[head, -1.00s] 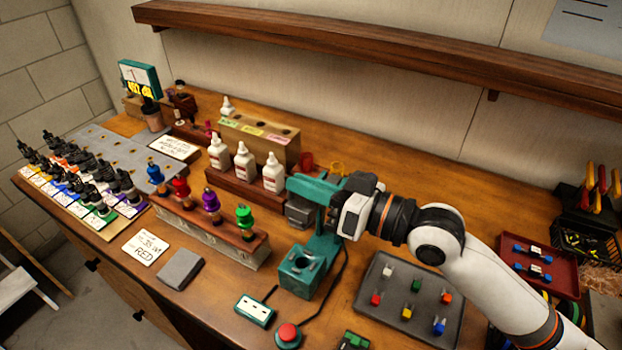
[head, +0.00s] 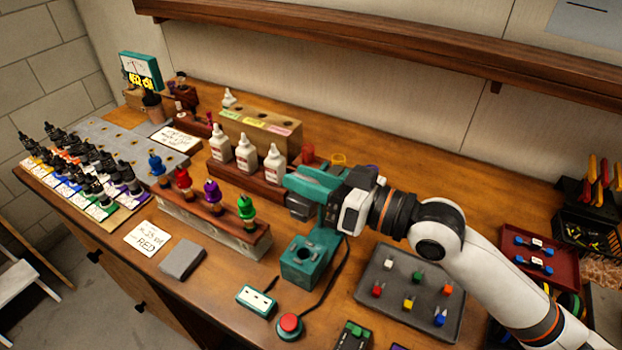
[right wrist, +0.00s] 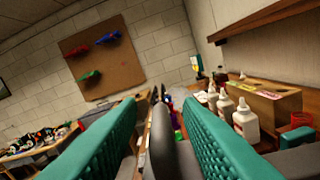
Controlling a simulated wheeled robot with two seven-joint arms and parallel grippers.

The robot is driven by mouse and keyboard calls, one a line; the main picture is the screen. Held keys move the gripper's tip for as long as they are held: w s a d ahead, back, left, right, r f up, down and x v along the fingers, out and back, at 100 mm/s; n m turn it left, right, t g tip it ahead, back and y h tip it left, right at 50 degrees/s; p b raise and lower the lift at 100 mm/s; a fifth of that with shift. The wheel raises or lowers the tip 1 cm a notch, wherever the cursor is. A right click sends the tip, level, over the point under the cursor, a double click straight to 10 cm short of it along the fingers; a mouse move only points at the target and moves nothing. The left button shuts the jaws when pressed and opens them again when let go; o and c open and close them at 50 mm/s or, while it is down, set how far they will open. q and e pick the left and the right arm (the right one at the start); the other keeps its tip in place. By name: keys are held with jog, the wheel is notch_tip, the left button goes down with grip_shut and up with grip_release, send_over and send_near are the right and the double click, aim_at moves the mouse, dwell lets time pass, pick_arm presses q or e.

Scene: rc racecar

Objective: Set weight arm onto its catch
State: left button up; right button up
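The teal test stand (head: 303,262) has a square socketed base and an upright behind it. My right gripper (head: 300,190) is at the top of this stand, coming in from the right, with teal fingers. A dark grey block, probably the weight on the weight arm (head: 300,208), is just below the fingers. In the right wrist view my teal fingers (right wrist: 160,115) stand apart, with a dark grey rounded bar (right wrist: 162,140) between them and narrow gaps beside it. The catch cannot be made out. My left gripper is not in view.
White bottles (head: 246,155) stand behind the stand. A row of coloured dampers (head: 212,196) is to its left. A red button (head: 290,325) and a teal switch box (head: 256,300) are in front. A grey tray (head: 392,298) of small coloured parts lies right, under my arm.

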jog(key=shift+s+d+f, duration=0.1)
jog(key=shift+s+d, duration=0.1)
jog(key=shift+d, duration=0.25)
jog(key=b+v, duration=0.3)
jog(key=v, duration=0.8)
jog(key=shift+s, duration=0.15)
